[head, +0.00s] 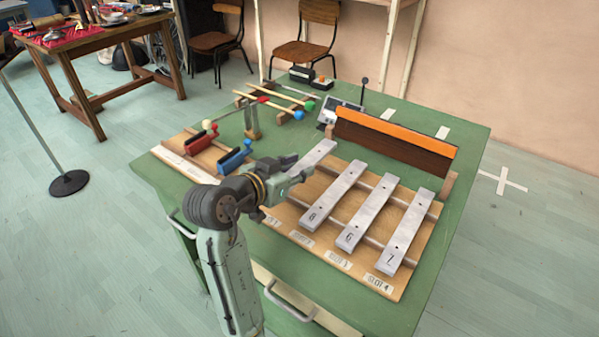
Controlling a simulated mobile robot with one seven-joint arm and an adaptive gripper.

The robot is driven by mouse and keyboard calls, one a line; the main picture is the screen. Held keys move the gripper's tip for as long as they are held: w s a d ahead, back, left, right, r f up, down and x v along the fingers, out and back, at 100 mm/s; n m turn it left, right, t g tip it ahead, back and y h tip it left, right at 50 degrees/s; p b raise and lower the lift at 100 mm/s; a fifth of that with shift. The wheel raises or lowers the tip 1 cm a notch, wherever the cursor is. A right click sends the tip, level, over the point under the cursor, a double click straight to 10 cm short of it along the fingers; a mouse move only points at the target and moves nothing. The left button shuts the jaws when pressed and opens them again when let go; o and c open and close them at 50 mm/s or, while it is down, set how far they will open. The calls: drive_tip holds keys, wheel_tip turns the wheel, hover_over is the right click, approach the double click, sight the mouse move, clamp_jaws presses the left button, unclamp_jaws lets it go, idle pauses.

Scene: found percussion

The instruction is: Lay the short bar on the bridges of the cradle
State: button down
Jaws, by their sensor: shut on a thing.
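The cradle (428,232) is a wooden board with raised cross rails and labels along its near edge, on the green bench. Three pale metal bars lie across it, marked 8 (335,195), 6 (367,212) and 7 (405,232). Another pale bar (318,153) shows at the cradle's left end, beyond my gripper (295,168). My gripper is shut on this bar, which I take to be the short bar. My arm and gripper hide the bar's near part. I cannot tell whether it touches the bridges.
A brown block with an orange top (395,132) stands behind the cradle. A red clamp (200,139) and a blue clamp (235,157) sit to the left. Mallets (285,98) lie at the back. The green bench top (462,145) is bare at the right.

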drive_tip(key=shift+w+d+f+p, duration=0.2)
drive_tip(key=shift+w+f+p, duration=0.1)
drive_tip(key=shift+f, duration=0.25)
drive_tip(key=shift+w+d+f+p, duration=0.2)
drive_tip(key=shift+w+f, duration=0.1)
drive_tip(key=shift+f, duration=0.25)
drive_tip(key=shift+a+f, duration=0.1)
drive_tip(key=shift+f, duration=0.4)
drive_tip(key=shift+f, duration=0.2)
drive_tip(key=c, duration=1.2)
unclamp_jaws()
drive_tip(key=b+v, duration=0.2)
drive_tip(key=v, duration=0.9)
drive_tip(key=shift+r, duration=0.1)
